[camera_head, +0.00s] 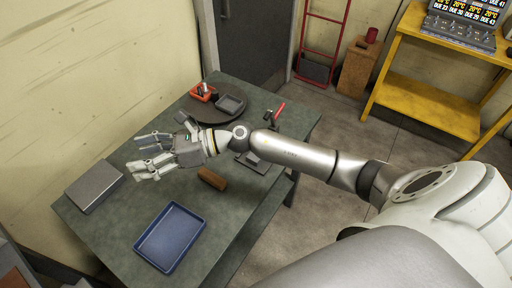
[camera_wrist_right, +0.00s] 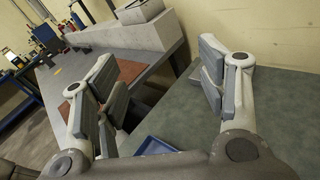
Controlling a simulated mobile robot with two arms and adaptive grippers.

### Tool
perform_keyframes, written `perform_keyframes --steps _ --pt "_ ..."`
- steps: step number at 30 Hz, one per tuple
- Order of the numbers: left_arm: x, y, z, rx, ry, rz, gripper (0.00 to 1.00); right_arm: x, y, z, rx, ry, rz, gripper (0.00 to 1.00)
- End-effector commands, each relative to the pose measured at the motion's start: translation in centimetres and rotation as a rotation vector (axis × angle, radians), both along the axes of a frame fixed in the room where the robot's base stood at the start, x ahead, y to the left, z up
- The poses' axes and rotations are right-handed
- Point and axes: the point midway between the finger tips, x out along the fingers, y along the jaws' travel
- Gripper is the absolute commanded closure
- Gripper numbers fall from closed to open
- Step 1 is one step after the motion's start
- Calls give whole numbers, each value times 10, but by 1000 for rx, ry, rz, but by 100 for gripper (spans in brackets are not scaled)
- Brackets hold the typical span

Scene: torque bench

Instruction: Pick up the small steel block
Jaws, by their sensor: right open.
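My right gripper (camera_head: 137,151) is open and empty above the left part of the green-grey table (camera_head: 120,228). In the right wrist view the two fingers (camera_wrist_right: 158,58) are spread wide with nothing between them. A grey metal block (camera_head: 94,186) with a flat top lies at the table's left edge, apart from the fingers. No smaller steel block can be made out for sure; the gripper and arm hide part of the table. My left gripper is not in view.
A blue tray (camera_head: 171,237) lies at the table's front, also partly seen in the wrist view (camera_wrist_right: 155,147). A brown block (camera_head: 212,179) lies beside the arm. A dark round turntable (camera_head: 207,115) holds an orange holder (camera_head: 202,93) and a dark square tray (camera_head: 231,103).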

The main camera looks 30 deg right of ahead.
Motion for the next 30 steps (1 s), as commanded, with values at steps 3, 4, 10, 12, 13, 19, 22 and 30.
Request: perform_keyframes --steps 3,4,10,12,13,19,22,30 --pt "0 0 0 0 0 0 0 -3 -26 -43 -360 -158 183 35" --pt "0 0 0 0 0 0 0 -2 -37 -54 -450 -188 229 35" --pt "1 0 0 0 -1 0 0 5 -154 -108 -1027 -274 522 35" --pt "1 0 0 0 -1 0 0 8 -202 -114 -1191 -257 607 35" --pt "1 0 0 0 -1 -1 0 8 -220 -114 -1252 -245 640 35" --pt "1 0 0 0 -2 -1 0 5 -302 -105 -1490 -152 773 35" --pt "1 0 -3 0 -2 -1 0 3 -315 -106 -1524 -132 796 35" --pt "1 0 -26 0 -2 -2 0 2 -314 -146 -1524 -130 799 35"
